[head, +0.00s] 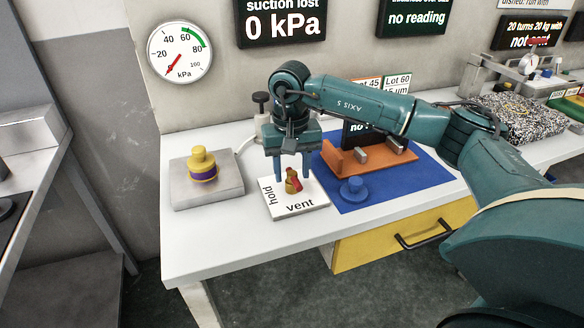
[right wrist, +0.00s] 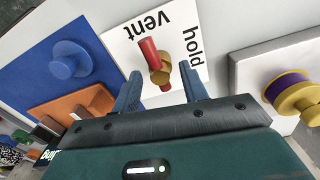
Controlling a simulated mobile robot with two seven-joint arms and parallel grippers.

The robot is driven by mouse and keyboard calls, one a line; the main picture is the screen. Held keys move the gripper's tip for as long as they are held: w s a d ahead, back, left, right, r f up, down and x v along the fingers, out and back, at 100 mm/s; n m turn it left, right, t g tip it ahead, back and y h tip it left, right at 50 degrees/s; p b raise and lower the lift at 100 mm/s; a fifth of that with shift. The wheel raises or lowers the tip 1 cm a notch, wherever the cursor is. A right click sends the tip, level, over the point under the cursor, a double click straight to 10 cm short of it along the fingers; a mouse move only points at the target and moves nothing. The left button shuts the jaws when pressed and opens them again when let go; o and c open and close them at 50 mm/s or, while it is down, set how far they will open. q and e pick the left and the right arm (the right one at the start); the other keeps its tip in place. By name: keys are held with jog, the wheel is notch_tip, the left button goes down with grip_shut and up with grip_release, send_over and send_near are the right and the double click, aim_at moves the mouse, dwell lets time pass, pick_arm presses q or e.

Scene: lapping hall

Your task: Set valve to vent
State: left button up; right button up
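The valve (head: 290,187) is a brass-coloured knob with a red pointer, on a white plate (head: 313,205) marked "hold" and "vent". In the right wrist view the valve (right wrist: 160,72) shows its red pointer (right wrist: 149,50) aimed towards the word "vent". My right gripper (head: 292,168) points down over the plate, its fingers open and apart, one on each side of the valve. In the right wrist view there is a gap between the gripper's fingers (right wrist: 161,92) and the valve. My left gripper is not in view.
A grey block with a yellow-and-purple knob (head: 202,166) stands left of the plate. A blue mat (head: 420,178) with an orange fixture (head: 345,160) and a blue knob (head: 353,187) lies right. The wall gauge (head: 180,52) and a display (head: 281,20) read 0 kPa, "suction lost".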

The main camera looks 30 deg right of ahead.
aim_at(291, 174)
pick_arm(q)
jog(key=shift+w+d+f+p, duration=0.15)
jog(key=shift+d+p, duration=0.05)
jog(key=shift+p, duration=0.2)
pick_arm(e)
notch_tip(291, 174, up, 13)
jog(key=shift+a+r, duration=0.1)
dwell(0.5)
